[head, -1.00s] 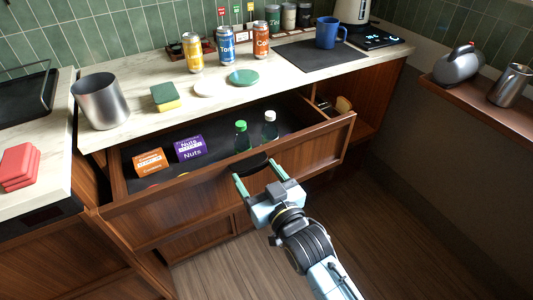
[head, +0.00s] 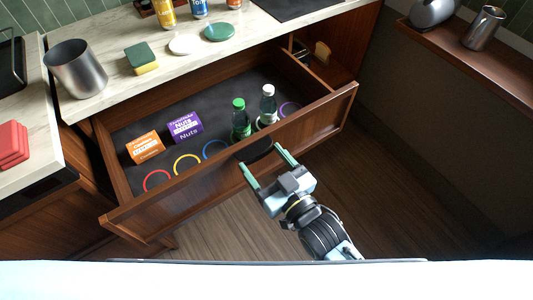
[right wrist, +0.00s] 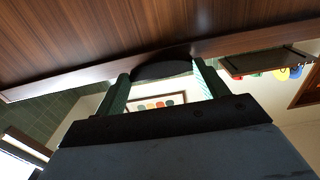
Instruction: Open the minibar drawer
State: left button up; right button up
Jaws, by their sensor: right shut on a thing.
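The minibar drawer (head: 330,118) is wooden and stands pulled well out below the counter in the head view. Its dark handle (head: 256,149) is at the middle of the front panel. My right gripper (head: 260,156) is shut on this handle, one green finger at each side. In the right wrist view the dark handle (right wrist: 162,70) lies between the two fingers (right wrist: 163,84), against the wooden front (right wrist: 90,45). My left gripper is not in view.
In the drawer are an orange box (head: 145,147), a purple box (head: 185,127), a green bottle (head: 241,119), a clear bottle (head: 267,104) and several coloured rings. A metal bin (head: 76,70) and a sponge (head: 141,58) stand on the counter. The floor (head: 400,170) at right is clear.

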jog(key=shift+s, duration=0.1)
jog(key=o, duration=1.2)
jog(key=shift+c, duration=0.2)
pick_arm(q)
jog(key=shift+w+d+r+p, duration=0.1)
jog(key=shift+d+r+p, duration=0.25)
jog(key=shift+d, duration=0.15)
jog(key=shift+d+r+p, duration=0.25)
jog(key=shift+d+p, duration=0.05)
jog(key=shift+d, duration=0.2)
pick_arm(e)
jog(key=v, duration=1.3)
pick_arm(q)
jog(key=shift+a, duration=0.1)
pick_arm(e)
jog(key=shift+s+d, duration=0.1)
jog(key=shift+d, duration=0.05)
